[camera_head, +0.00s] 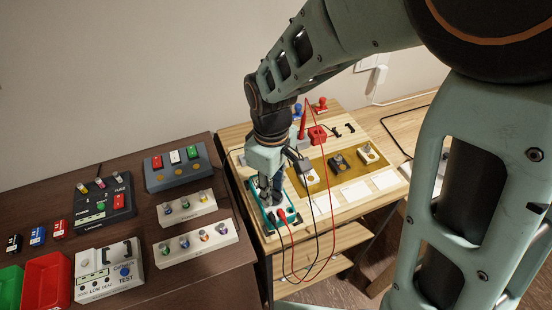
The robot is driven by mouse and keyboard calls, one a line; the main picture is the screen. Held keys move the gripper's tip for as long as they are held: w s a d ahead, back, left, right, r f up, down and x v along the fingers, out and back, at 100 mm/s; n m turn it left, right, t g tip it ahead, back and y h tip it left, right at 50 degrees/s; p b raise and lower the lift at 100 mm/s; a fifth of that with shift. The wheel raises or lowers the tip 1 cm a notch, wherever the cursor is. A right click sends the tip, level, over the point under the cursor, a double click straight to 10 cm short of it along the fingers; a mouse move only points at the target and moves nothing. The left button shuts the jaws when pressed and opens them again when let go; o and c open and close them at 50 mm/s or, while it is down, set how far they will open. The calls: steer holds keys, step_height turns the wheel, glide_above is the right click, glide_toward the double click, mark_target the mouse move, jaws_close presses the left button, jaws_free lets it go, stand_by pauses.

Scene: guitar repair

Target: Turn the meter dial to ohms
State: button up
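The meter (291,215) lies on the light wooden bench top, near its front left corner. It has a teal rim, and a red and a black lead plug in at its front end. My gripper (269,201) points down over the meter's middle, very close to its face. The fingers look near each other, but I cannot tell whether they are shut or touch the dial. The dial is hidden behind my gripper, so its setting does not show.
Red and black leads loop over the bench's front edge. An ochre mat (324,166) with small parts lies right of the meter. A red block (317,135) stands behind. A dark table (140,215) at left holds switch boxes, jars and red and green bins.

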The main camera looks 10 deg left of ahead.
step_height(320, 180, up, 12)
stand_by(0.4)
steer(key=shift+f, duration=0.1)
